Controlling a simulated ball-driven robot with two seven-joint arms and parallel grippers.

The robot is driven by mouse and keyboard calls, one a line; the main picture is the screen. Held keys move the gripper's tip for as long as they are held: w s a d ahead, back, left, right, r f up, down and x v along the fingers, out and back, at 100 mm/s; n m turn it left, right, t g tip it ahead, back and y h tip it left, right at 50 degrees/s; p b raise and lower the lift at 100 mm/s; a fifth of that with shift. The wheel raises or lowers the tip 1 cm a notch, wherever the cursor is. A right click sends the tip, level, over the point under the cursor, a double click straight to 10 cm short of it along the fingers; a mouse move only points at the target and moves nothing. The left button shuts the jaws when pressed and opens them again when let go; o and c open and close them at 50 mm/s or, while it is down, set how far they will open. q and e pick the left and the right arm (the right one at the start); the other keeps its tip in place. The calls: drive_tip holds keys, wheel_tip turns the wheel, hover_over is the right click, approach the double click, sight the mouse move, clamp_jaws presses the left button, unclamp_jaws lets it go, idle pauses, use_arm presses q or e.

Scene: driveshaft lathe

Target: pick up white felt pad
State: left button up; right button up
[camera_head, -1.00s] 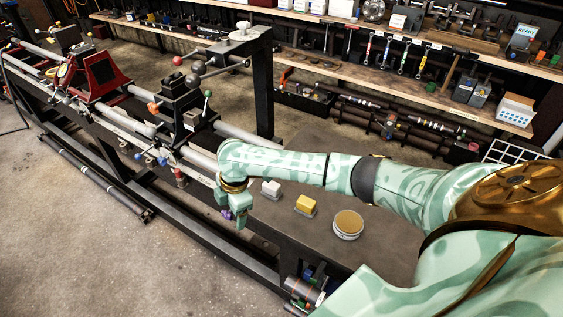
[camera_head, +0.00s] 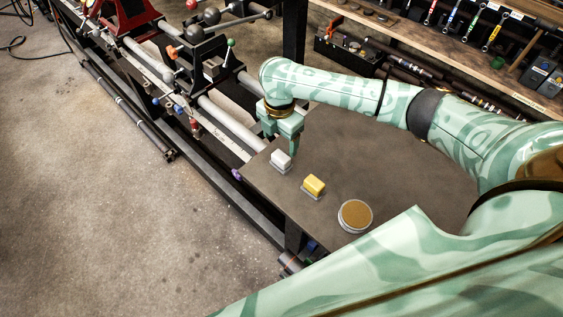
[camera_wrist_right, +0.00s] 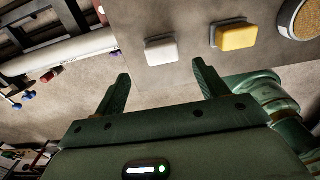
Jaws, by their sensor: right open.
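The white felt pad (camera_head: 281,158) is a small white block on a thin grey base, on the dark table at the left of a short row. It also shows in the right wrist view (camera_wrist_right: 161,49), just beyond the fingers and roughly midway between them. My right gripper (camera_head: 281,146) is open and empty, above and beside the pad in the head view. In the right wrist view its two green fingers (camera_wrist_right: 160,77) are spread apart, and the pad is not between their tips. My left gripper is not in view.
A yellow block (camera_head: 314,185) sits beside the pad, then a round tan-topped tin (camera_head: 355,215). The long lathe (camera_head: 215,110) runs along the table's left side. The table top (camera_head: 400,178) is clear to the right. A wooden shelf with wrenches (camera_head: 455,50) stands behind.

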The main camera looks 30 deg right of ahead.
sight(281, 156)
wheel_tip(281, 156, down, 3)
drive_tip(key=shift+b, duration=0.35)
wheel_tip(281, 156, down, 5)
drive_tip(key=shift+s+d+f+b, duration=0.1)
drive_tip(key=shift+s+f+b, duration=0.05)
drive_tip(key=shift+b, duration=1)
drive_tip(key=c, duration=1.1)
